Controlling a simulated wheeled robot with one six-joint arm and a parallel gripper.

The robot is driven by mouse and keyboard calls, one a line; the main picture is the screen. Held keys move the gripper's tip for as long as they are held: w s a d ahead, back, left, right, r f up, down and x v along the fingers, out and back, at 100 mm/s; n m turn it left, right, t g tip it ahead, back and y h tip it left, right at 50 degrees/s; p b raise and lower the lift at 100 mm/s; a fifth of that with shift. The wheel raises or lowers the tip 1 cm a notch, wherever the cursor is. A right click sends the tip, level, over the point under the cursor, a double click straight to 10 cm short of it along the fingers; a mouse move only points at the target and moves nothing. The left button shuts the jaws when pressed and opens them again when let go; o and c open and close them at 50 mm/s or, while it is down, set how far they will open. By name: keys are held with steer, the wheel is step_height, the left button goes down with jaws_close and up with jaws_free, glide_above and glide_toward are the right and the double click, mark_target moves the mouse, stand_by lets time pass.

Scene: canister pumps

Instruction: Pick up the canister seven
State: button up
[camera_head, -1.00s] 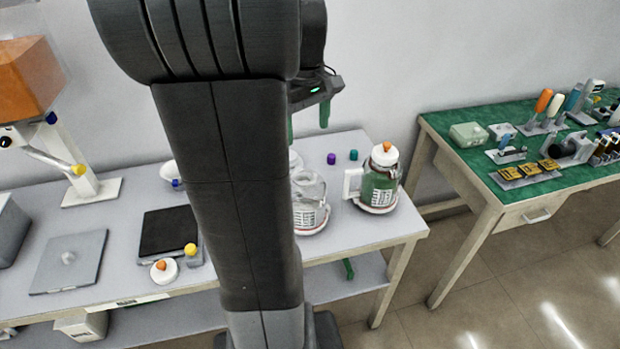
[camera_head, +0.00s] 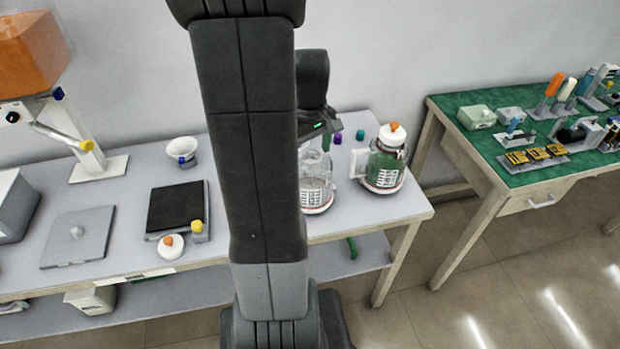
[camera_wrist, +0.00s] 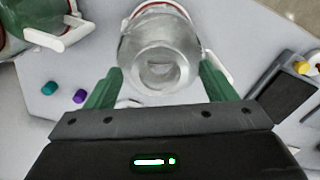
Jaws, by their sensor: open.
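A clear, open-topped glass canister (camera_head: 316,190) with a white printed label stands upright near the right end of the white table. A second canister (camera_head: 386,172), with green contents, a white lid and an orange knob, stands to its right. The number on either label is too small to read. In the wrist view my open green-fingered gripper (camera_wrist: 162,72) is just above the clear canister (camera_wrist: 160,45), with one finger on each side of its mouth; I cannot tell if they touch it. The green canister (camera_wrist: 18,28) is at the upper left there. My arm partly hides the clear canister in the head view.
A white lid with orange knob (camera_head: 171,246) lies beside a black-topped scale (camera_head: 176,207). A purple cap (camera_head: 337,138) and a teal cap (camera_head: 360,135) lie behind the canisters. A white funnel (camera_head: 182,150) stands farther left. A green-topped bench (camera_head: 480,165) is at the right.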

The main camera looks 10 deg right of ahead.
steer(key=shift+f, duration=0.2)
steer(key=c, duration=1.5)
